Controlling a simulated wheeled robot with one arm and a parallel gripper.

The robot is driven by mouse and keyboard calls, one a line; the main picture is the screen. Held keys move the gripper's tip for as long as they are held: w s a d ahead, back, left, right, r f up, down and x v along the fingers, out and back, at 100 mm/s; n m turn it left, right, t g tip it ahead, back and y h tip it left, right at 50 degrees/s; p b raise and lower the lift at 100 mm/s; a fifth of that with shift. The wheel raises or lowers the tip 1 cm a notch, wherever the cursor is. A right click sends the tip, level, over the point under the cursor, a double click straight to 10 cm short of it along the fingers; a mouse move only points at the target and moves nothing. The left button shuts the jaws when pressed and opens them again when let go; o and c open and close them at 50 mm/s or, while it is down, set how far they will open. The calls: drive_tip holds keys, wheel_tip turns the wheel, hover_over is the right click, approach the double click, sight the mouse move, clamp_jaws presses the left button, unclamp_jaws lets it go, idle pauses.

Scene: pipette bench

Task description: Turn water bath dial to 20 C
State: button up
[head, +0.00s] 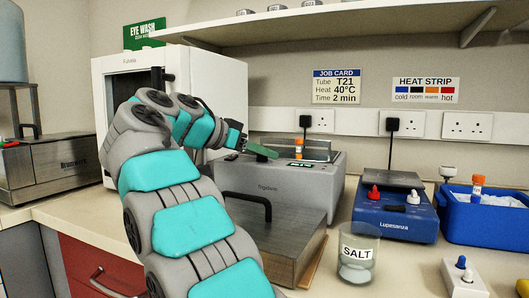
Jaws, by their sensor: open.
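A grey box-shaped unit (327,185), which looks like the water bath, stands mid-bench with an open top and a small green display (300,165). A tube with an orange cap (299,146) stands upright at its top. I cannot make out a dial on it; my arm and the lidded box in front hide part of its front. My gripper (262,151) is open, with a green finger showing at the left of the unit's top edge. I cannot tell whether it touches the unit.
A metal box with a black handle (285,222) and a SALT beaker (357,252) stand in front. A blue device with knobs (397,220) and a blue ice tub (487,222) are at right. A white cabinet (215,75) stands behind my arm. The job card (336,87) reads 40°C.

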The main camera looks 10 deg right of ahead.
clamp_jaws()
drive_tip(key=shift+f+b, duration=0.25)
drive_tip(key=shift+b, duration=0.5)
drive_tip(key=shift+d+f+n+t+y+b, duration=0.15)
drive_tip(key=shift+n+t+y+b, duration=0.4)
drive_tip(key=shift+b, duration=0.45)
drive_tip(key=n+t+y+b, duration=0.2)
drive_tip(key=n+b, duration=0.1)
drive_tip(key=b, duration=0.1)
drive_tip(key=shift+t, duration=0.25)
drive_tip(key=shift+r+n+t+y+b, duration=0.2)
drive_tip(key=shift+n+t+y+b, duration=0.45)
drive_tip(key=shift+n+t+y, duration=0.15)
drive_tip(key=shift+a, duration=0.2)
unclamp_jaws()
drive_tip(key=shift+r, duration=0.1)
